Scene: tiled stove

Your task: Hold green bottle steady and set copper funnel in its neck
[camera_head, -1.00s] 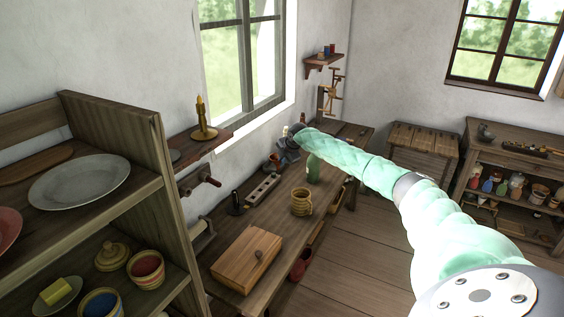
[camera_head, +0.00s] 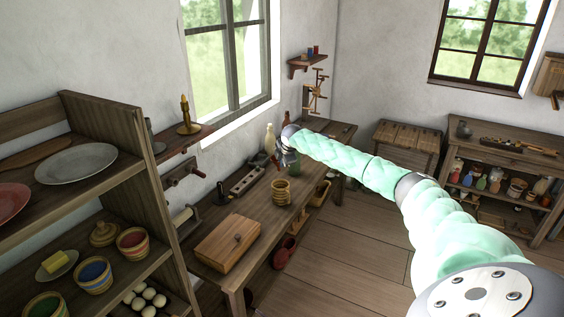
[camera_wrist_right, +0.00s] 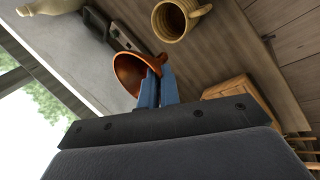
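My right gripper (camera_wrist_right: 158,88) is shut on the copper funnel (camera_wrist_right: 133,72) in the wrist view, its blue fingers closed at the funnel's side. The funnel's wide mouth shows. In the head view my right gripper (camera_head: 284,160) is above the workbench (camera_head: 258,210), close to the green bottle (camera_head: 294,172). The bottle stands upright on the bench, its top hidden behind my arm. I cannot tell the gap between funnel and bottle. The green bottle is not clearly visible in the wrist view. My left gripper is out of view.
A ribbed mug (camera_head: 281,191) stands in front of the bottle and also shows in the wrist view (camera_wrist_right: 176,18). A wooden box (camera_head: 227,243) lies at the bench's near end. A pale bottle (camera_head: 269,139) stands behind my gripper. Shelves (camera_head: 150,190) stand at left.

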